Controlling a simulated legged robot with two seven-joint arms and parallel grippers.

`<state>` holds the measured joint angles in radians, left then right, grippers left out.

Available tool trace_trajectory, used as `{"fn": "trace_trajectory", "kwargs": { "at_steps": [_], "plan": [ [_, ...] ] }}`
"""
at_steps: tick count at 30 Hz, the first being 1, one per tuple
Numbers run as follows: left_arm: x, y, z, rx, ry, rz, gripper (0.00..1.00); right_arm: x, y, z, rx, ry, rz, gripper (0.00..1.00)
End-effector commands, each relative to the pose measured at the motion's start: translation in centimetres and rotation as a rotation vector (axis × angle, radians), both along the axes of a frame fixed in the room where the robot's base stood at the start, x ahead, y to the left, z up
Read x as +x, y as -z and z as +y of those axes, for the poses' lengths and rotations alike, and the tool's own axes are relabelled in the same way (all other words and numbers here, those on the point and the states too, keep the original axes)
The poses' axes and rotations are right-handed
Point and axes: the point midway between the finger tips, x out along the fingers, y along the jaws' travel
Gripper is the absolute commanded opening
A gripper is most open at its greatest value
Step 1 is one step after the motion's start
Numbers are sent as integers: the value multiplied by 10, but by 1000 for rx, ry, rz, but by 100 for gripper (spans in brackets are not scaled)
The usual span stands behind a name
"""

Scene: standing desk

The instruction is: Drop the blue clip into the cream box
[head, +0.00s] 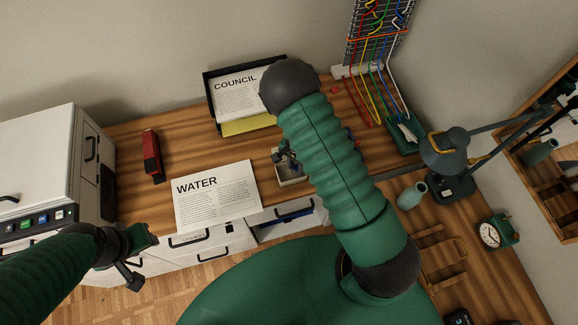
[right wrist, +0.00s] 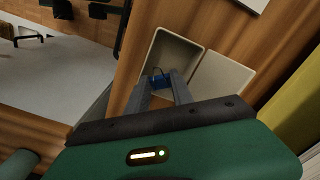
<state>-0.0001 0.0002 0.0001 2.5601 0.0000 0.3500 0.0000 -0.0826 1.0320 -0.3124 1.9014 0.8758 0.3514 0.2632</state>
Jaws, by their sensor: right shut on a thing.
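The blue clip (right wrist: 157,80) shows in the right wrist view between the fingertips of my right gripper (right wrist: 160,84), which is shut on it. Beyond it is the open cream box (right wrist: 178,47), with a flat pale panel (right wrist: 222,80) at its right side. The clip appears over the box opening; its height above the floor of the box is unclear. In the head view my right gripper (head: 287,158) is at the cream box (head: 293,181), and the clip cannot be made out. My left gripper (head: 138,252) is off the desk's front edge at lower left, its jaws unclear.
A WATER sheet (head: 216,196) lies left of the box. A black tray with a COUNCIL sheet (head: 240,96) is behind it. A red stapler-like object (head: 152,156) stands further left. A lamp (head: 450,160) and a vase (head: 411,195) are at right. My right arm hides part of the desk.

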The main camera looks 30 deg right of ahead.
Motion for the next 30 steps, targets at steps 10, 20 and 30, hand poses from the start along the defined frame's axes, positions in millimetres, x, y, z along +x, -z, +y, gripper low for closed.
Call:
{"fn": "trace_trajectory", "kwargs": {
  "at_steps": [10,20,30],
  "plan": [
    [0,-1,0,0,0,0,36,0,-1,0,0,-1,0,53],
    [0,-1,0,0,0,0,36,1,-8,0,1,-2,-2,53],
    [0,-5,0,0,0,0,36,3,-95,1,0,-4,-5,53]
  ]
}}
